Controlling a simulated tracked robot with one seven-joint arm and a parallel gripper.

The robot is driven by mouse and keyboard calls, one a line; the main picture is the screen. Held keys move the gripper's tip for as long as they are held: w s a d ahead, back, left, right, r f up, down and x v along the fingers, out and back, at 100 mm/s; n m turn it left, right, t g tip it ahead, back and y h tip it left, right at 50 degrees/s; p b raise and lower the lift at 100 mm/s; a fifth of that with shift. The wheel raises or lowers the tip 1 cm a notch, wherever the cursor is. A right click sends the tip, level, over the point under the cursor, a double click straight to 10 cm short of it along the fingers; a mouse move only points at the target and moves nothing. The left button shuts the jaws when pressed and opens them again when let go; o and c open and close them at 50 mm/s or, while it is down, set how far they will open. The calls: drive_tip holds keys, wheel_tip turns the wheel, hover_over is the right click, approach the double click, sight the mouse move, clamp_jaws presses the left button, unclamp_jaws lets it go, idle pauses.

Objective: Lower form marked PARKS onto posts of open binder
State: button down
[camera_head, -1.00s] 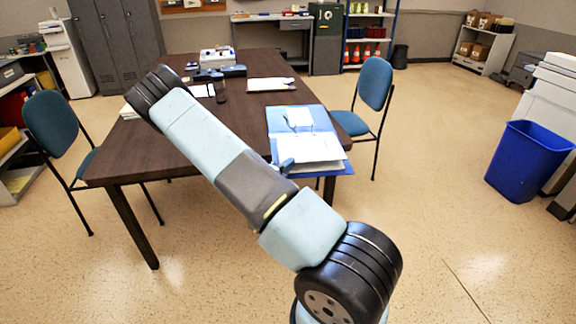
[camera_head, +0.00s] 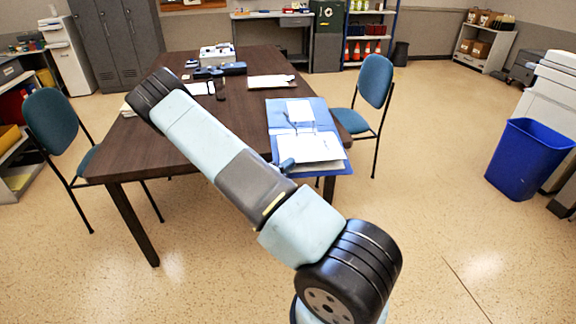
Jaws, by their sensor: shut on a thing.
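An open blue binder (camera_head: 281,107) lies on the near right corner of the dark table, with one edge over the table's side. A small white sheet (camera_head: 300,110) shows on its far half. Thin posts or arches (camera_head: 291,126) stand near its middle. White paper (camera_head: 312,149) lies on its near half. I cannot read PARKS on any sheet, nor tell which one is the form. My arm crosses the view, and its light blue and black links cover part of the table. My gripper is not visible; a small blue-grey piece (camera_head: 287,165) at the binder's near left edge may be part of my arm.
The dark table (camera_head: 165,143) also holds a clipboard (camera_head: 271,82), a dark desk item (camera_head: 220,90) and boxed things at the far end. Blue chairs stand left (camera_head: 50,117) and right (camera_head: 376,80). A blue bin (camera_head: 528,158) stands at right. The floor between is open.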

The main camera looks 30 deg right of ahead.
drive_tip(key=c, duration=1.1)
unclamp_jaws()
drive_tip(key=shift+c, duration=0.2)
drive_tip(key=shift+a, duration=0.1)
drive_tip(key=v, duration=1.3)
drive_tip(key=shift+s+a, duration=0.2)
drive_tip(key=shift+a, duration=0.1)
